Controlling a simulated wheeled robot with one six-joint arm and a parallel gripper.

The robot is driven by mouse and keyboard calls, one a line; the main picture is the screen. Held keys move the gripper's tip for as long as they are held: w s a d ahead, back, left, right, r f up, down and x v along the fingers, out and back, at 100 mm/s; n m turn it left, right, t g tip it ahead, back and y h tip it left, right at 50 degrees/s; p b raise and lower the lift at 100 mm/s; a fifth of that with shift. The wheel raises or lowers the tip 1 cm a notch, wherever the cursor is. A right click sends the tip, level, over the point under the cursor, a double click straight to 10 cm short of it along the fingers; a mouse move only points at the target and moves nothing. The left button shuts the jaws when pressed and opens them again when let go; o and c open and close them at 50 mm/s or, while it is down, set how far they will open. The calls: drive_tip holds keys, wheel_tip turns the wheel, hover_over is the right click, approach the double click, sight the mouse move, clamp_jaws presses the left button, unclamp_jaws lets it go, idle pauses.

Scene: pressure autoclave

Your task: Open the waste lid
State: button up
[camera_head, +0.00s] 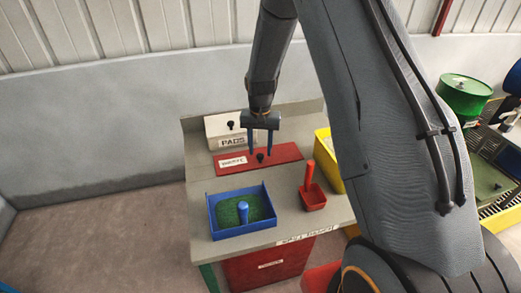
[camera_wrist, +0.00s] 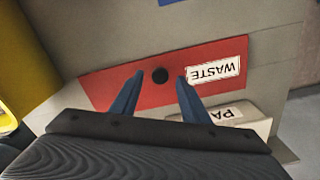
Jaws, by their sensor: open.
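The red waste lid (camera_head: 285,155) lies flat and closed in the bench top, with a white label reading WASTE and a black knob (camera_head: 261,157). My gripper (camera_head: 262,153) points down above the lid, with its two blue fingers apart. In the wrist view the lid (camera_wrist: 120,85) fills the middle, and its black knob (camera_wrist: 160,75) shows between the tips of my open gripper (camera_wrist: 160,76). The jaws hold nothing. The height of the fingertips above the knob is hard to tell.
A white box labelled PA... (camera_head: 222,131) with a black knob stands behind the lid. A yellow container (camera_head: 326,150) stands at the right, partly behind my arm.

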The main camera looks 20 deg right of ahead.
drive_tip(key=shift+f, duration=0.95)
clamp_jaws()
